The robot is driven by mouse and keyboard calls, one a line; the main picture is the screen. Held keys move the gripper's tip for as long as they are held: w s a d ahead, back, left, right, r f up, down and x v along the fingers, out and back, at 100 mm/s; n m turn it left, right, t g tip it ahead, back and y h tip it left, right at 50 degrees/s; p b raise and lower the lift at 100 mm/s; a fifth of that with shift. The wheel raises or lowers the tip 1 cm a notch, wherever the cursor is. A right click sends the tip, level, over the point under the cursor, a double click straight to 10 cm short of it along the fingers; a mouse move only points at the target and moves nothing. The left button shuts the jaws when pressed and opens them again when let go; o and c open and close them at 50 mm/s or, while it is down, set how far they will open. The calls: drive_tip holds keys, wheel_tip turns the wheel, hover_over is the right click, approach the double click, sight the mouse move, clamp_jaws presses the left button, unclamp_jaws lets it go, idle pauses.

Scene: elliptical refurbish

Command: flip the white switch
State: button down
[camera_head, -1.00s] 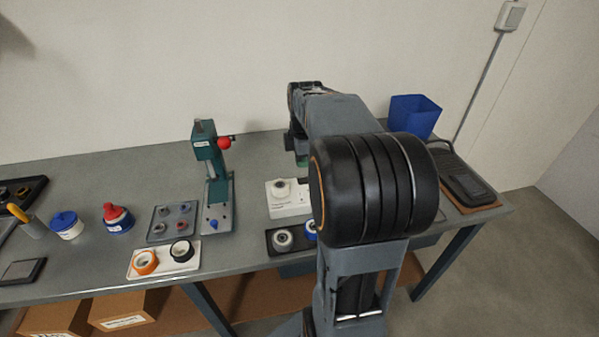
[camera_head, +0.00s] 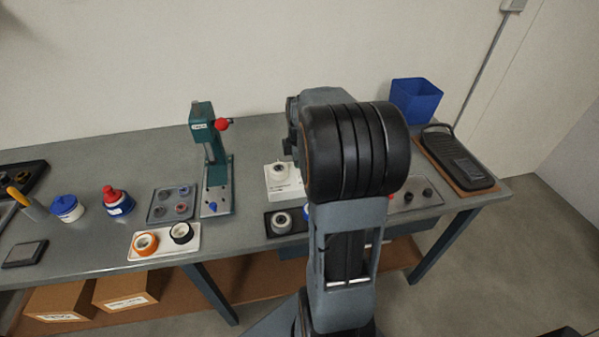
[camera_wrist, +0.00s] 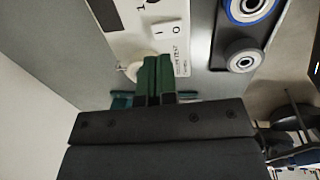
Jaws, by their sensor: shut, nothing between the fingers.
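The white switch (camera_wrist: 169,29) is a small rocker marked I and O on a white box (camera_wrist: 128,40), at the top of the wrist view. Which side of it is pressed, I cannot tell. My gripper (camera_wrist: 155,62) is shut and empty, its green fingertips together just below the switch in that view. Whether the tips touch the box is unclear. In the head view the white box (camera_head: 281,191) stands on the bench, partly behind my arm; the switch and my fingertips are hidden there.
A black tray (camera_wrist: 217,56) with ring parts lies beside the box. A green press (camera_head: 207,150) with a red knob stands to the left on the bench. A blue bin (camera_head: 416,101) and a black device (camera_head: 459,160) are at the right.

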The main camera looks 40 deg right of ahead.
sight(299, 177)
drive_tip(key=shift+w+d+f, duration=0.1)
drive_tip(key=shift+w+f, duration=0.1)
drive_tip(key=shift+f, duration=1.25)
drive_tip(key=shift+w+d+f, duration=0.1)
drive_tip(key=shift+w+f, duration=0.05)
drive_tip(key=shift+f, duration=1.25)
drive_tip(key=shift+p, duration=0.45)
